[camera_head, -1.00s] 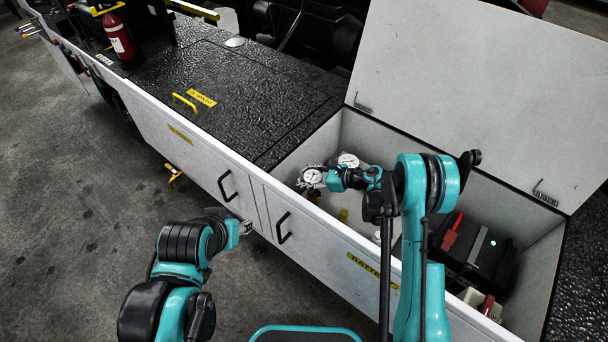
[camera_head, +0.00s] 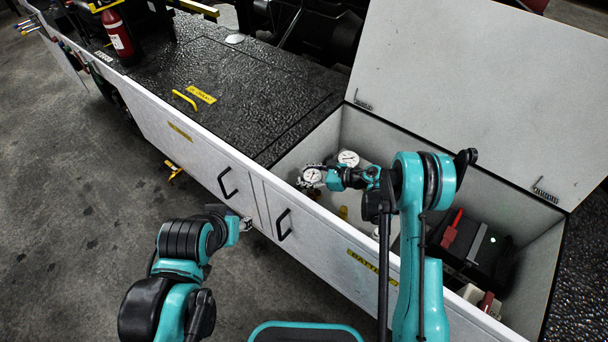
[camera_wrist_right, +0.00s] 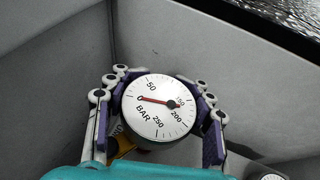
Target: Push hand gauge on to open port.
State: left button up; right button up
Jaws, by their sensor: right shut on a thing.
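The hand gauge, a round white dial with a red needle, is held between the fingers of my right gripper (camera_head: 311,177). The dial (camera_wrist_right: 158,107) faces the right wrist camera, marked BAR, with a finger on each side. The gripper is inside the open white compartment (camera_head: 285,172), near its left end. A second white gauge (camera_head: 348,158) stands just behind and right of it. A small yellow fitting (camera_head: 343,212) shows below the right wrist; a yellow part (camera_wrist_right: 122,146) also shows under the held dial. I cannot make out the open port. My left gripper (camera_head: 245,225) is outside the front panel, too small to judge.
The raised lid (camera_head: 470,85) stands behind the compartment. A black battery (camera_head: 470,245) with a red part sits at its right end. The black textured deck (camera_head: 240,90) lies to the left. Door handles (camera_head: 228,184) stick out near my left gripper.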

jog(key=shift+f, duration=0.95)
jog(key=o, duration=1.6)
jog(key=shift+o, duration=0.2)
jog(key=v, duration=1.2)
